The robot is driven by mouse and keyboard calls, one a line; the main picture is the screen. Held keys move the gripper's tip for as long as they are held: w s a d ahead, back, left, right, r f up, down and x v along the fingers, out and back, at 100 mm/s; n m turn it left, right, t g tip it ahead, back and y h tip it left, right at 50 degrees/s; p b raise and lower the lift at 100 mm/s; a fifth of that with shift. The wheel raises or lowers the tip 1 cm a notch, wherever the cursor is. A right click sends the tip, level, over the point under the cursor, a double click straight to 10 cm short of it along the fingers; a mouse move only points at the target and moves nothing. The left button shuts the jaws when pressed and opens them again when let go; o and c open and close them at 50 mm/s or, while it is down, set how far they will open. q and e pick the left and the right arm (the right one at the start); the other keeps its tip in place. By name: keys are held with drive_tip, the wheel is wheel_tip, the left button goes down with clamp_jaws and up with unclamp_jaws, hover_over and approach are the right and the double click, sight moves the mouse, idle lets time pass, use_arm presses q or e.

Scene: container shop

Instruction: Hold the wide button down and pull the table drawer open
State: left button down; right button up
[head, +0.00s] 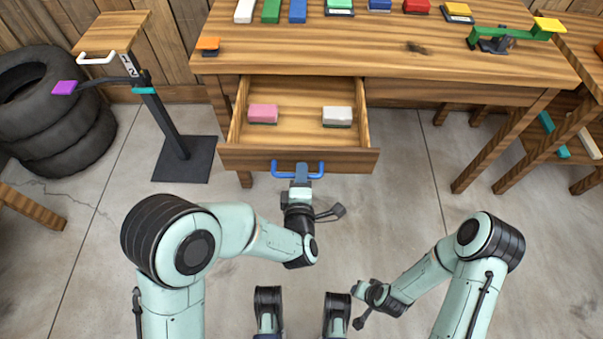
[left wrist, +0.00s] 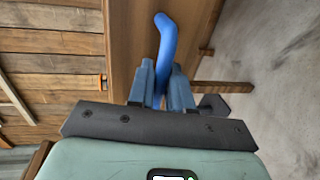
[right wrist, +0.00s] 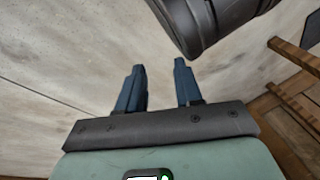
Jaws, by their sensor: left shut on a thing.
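The table drawer (head: 300,158) stands open, pulled out from under the wooden table (head: 400,65). A pink block (head: 262,113) and a white block (head: 337,116) lie inside it. My left gripper (head: 301,176) is shut on the drawer's blue handle (head: 282,168); the left wrist view shows the blue handle (left wrist: 165,45) between its fingers. My right gripper (right wrist: 158,72) is open and empty, low over the floor and away from the table. An orange block on a dark base (head: 208,44) sits at the table's front left corner; I cannot tell whether it is the wide button.
Several coloured blocks line the table's back, with a green lever (head: 515,37) at the right. A stand with a white handle (head: 97,58) and a purple paddle (head: 65,87) is at the left, beside stacked tyres (head: 55,115).

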use_arm(q)
drive_tip(key=c, duration=1.2)
unclamp_jaws()
